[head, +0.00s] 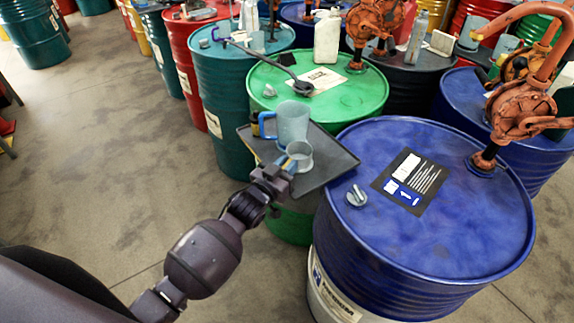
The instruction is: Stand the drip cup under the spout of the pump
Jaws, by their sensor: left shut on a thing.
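A small grey-blue cup (301,155), which I take to be the drip cup, is upright over the dark tray (334,167). I cannot tell whether the cup touches the tray. The orange hand pump (514,108) stands on the blue drum (420,255) at the right. Its pipe curves up and left past the top right corner. My right gripper is not in view.
A larger jug (292,120) with a blue handle stands on the tray, just behind the cup. The blue drum carries a dark label card (410,181) and a grey cap (356,195). A green drum (345,92) behind holds a ladle-like tool (301,86) and white bottle (327,40).

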